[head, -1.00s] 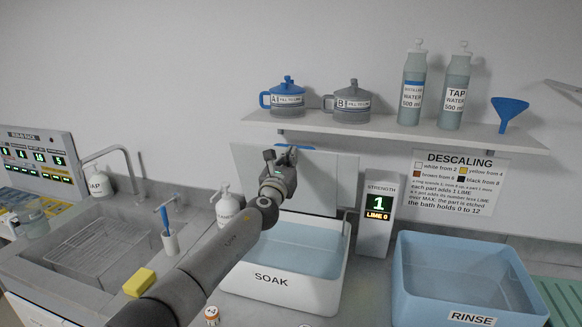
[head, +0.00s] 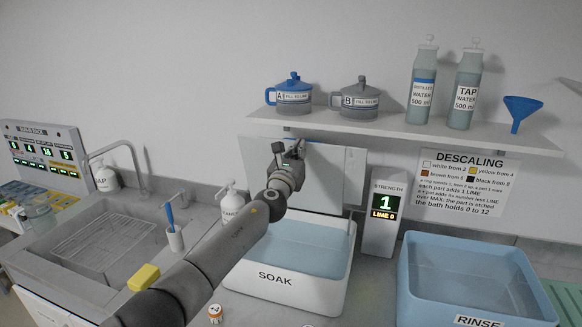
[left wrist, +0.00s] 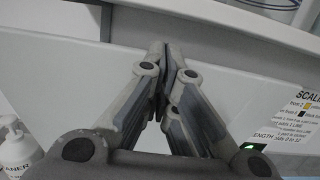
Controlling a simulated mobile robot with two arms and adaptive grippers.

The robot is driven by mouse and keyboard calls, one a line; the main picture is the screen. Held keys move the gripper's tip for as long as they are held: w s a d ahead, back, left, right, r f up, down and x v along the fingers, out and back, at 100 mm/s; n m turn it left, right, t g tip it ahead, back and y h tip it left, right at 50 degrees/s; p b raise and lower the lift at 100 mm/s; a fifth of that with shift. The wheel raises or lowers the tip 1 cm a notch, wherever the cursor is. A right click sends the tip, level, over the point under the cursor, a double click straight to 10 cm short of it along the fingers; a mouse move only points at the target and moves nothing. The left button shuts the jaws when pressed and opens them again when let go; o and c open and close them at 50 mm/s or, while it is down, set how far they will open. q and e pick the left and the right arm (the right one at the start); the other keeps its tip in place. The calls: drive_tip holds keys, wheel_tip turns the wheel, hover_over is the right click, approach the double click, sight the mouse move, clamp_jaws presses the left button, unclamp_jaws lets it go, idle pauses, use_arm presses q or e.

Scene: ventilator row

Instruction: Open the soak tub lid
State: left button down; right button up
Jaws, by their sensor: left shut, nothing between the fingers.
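The white soak tub (head: 290,288) stands on the counter with pale blue liquid showing inside. Its lid (head: 338,182) stands raised, close to upright, behind the tub, below the shelf. A bit of blue, probably the lid's handle, shows at the lid's top edge, mostly hidden by my gripper. My left gripper (head: 290,153) is shut and empty in front of the upper part of the lid. In the left wrist view the closed fingertips (left wrist: 164,48) overlap the pale lid panel (left wrist: 60,75); I cannot tell whether they touch it. My right gripper is out of view.
A shelf (head: 400,130) with two pots, two bottles and a blue funnel hangs just above the lid. A strength display (head: 383,218) and blue rinse tub (head: 468,285) stand right. A sink (head: 95,245), yellow sponge (head: 143,277) and pump bottle (head: 232,203) are left.

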use_arm(q)
drive_tip(key=shift+v, duration=5.65)
drive_tip(key=s+a+f+n+g+y, duration=0.3)
drive_tip(key=s+a+f+n, duration=0.1)
drive_tip(key=s+f+n, duration=0.65)
drive_tip(key=s+a+f+n+g+y, duration=0.2)
drive_tip(key=s+a+f+n+g, duration=0.25)
drive_tip(key=s+f+n, duration=0.55)
drive_tip(key=s+a+f+n+g, duration=0.35)
drive_tip(key=s+f+n, duration=0.2)
drive_tip(key=s, duration=0.35)
drive_tip(key=s+a+f+n+g+y, duration=0.15)
drive_tip(key=s+a+f+n, duration=0.35)
drive_tip(key=s, duration=0.5)
drive_tip(key=s+a+f+n+g+h, duration=0.1)
drive_tip(key=s+a+f+n+g, duration=0.2)
drive_tip(key=s+n, duration=0.5)
wheel_tip(320, 180, down, 29)
drive_tip(key=s+m+g+b, duration=0.1)
drive_tip(key=s+m+b, duration=0.1)
drive_tip(key=b, duration=0.1)
drive_tip(key=s+a+f+g+b, duration=0.1)
drive_tip(key=s+a+f, duration=0.1)
drive_tip(key=s+f, duration=1.4)
wheel_tip(320, 180, down, 2)
drive_tip(key=shift+s+a+f+y+b, duration=0.15)
drive_tip(key=shift+s+a+y+b, duration=0.15)
drive_tip(key=shift+s+y+b, duration=0.1)
